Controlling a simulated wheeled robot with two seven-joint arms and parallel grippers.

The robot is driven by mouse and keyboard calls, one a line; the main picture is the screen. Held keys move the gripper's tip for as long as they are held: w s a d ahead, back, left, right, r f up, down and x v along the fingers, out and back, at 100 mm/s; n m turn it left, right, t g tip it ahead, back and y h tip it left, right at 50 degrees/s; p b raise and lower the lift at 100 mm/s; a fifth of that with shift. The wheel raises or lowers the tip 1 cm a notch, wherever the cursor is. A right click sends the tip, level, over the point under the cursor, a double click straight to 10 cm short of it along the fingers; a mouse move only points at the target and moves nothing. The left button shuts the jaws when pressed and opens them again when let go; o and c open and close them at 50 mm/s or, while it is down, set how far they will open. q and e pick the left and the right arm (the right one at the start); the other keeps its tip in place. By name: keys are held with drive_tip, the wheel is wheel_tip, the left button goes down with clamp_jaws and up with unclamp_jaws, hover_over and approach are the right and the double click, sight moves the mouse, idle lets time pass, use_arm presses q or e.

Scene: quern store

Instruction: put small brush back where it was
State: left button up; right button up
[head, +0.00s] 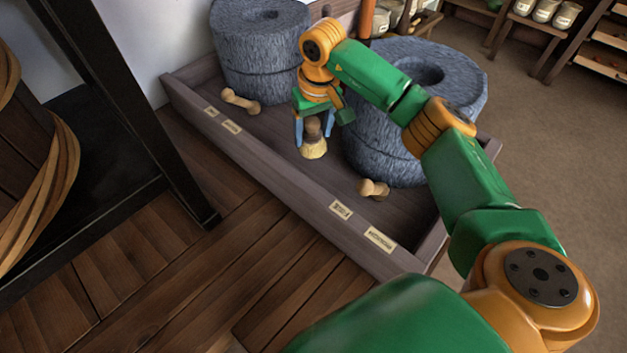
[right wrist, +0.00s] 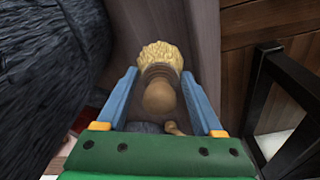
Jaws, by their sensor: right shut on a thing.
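The small brush (head: 313,142) has a brown wooden handle and pale yellow bristles. My right gripper (head: 313,128) is shut on its handle, and the bristles point down over the wooden tray (head: 280,170), between the two grey millstone stacks. Whether the bristles touch the tray floor I cannot tell. In the right wrist view the brush (right wrist: 160,80) sits between the blue fingers, with the bristles at the far end. My left gripper is not in view.
One millstone stack (head: 260,60) stands at the back left, another (head: 385,150) to the right. Wooden pieces lie on the tray, one (head: 240,101) at left and one (head: 373,189) at front. Labels (head: 340,209) line the front rim. A black post (head: 150,120) stands at left.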

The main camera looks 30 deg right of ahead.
sight(316, 138)
wheel_tip(316, 138, down, 9)
drive_tip(key=shift+r+b, duration=0.2)
drive_tip(key=shift+b, duration=0.6)
drive_tip(key=shift+f, duration=0.35)
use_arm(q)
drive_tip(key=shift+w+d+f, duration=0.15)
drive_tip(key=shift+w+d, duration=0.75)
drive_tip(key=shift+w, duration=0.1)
use_arm(e)
drive_tip(key=o, duration=0.9)
drive_tip(key=shift+r, duration=0.4)
drive_tip(key=r+p, duration=0.1)
drive_tip(key=r, duration=0.2)
drive_tip(key=s+r+p, duration=0.1)
drive_tip(key=r, duration=0.3)
drive_tip(key=s+r+p, duration=0.1)
drive_tip(key=r, duration=0.3)
drive_tip(key=shift+r, duration=0.25)
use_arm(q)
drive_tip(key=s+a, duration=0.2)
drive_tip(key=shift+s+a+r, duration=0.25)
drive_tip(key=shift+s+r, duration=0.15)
